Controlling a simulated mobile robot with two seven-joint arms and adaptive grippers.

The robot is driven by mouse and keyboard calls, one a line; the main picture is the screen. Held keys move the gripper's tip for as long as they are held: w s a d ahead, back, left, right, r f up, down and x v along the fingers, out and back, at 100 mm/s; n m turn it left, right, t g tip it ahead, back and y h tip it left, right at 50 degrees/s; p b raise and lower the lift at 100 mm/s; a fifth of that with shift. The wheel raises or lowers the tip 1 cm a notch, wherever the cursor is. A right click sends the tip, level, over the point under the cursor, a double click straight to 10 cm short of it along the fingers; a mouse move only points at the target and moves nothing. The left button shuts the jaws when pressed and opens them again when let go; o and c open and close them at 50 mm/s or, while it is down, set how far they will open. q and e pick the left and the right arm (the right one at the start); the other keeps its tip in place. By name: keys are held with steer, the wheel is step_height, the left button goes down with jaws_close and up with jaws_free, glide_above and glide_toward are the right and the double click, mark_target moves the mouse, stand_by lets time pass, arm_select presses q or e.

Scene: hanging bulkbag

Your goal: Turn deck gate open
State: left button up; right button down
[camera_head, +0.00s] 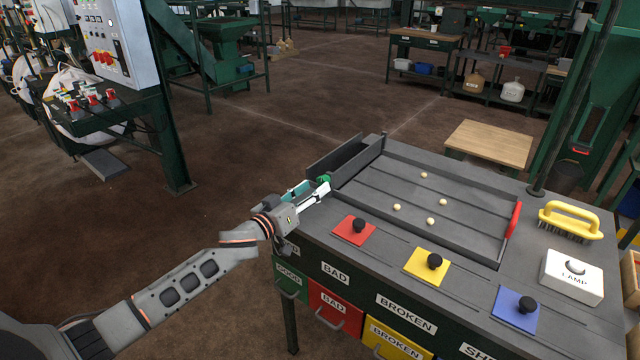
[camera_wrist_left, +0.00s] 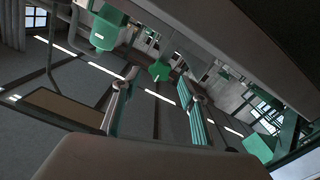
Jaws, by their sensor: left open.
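The sorting deck (camera_head: 440,170) is a dark grey ribbed tray on a bench, with several small pale balls on it. A dark raised plate (camera_head: 336,160) stands at its left end, with a small green knob (camera_head: 324,180) below it; I take these for the deck gate and its knob. My left gripper (camera_head: 318,190) is open and empty, right by the green knob. In the left wrist view the star-shaped green knob (camera_wrist_left: 160,71) shows beyond and between the two spread fingers (camera_wrist_left: 155,98), apart from them. My right gripper is not in view.
Red (camera_head: 352,232), yellow (camera_head: 420,267) and blue (camera_head: 508,312) plates with black knobs line the bench front. A red handle (camera_head: 513,220) is at the deck's right end. A yellow brush (camera_head: 570,219) and a white lamp box (camera_head: 572,283) stand right.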

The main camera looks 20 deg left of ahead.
mark_target(321, 183)
arm_select(q)
steer(key=shift+x, duration=1.25)
steer(key=shift+w+d, duration=0.15)
steer(key=shift+w, duration=0.4)
steer(key=c, duration=1.1)
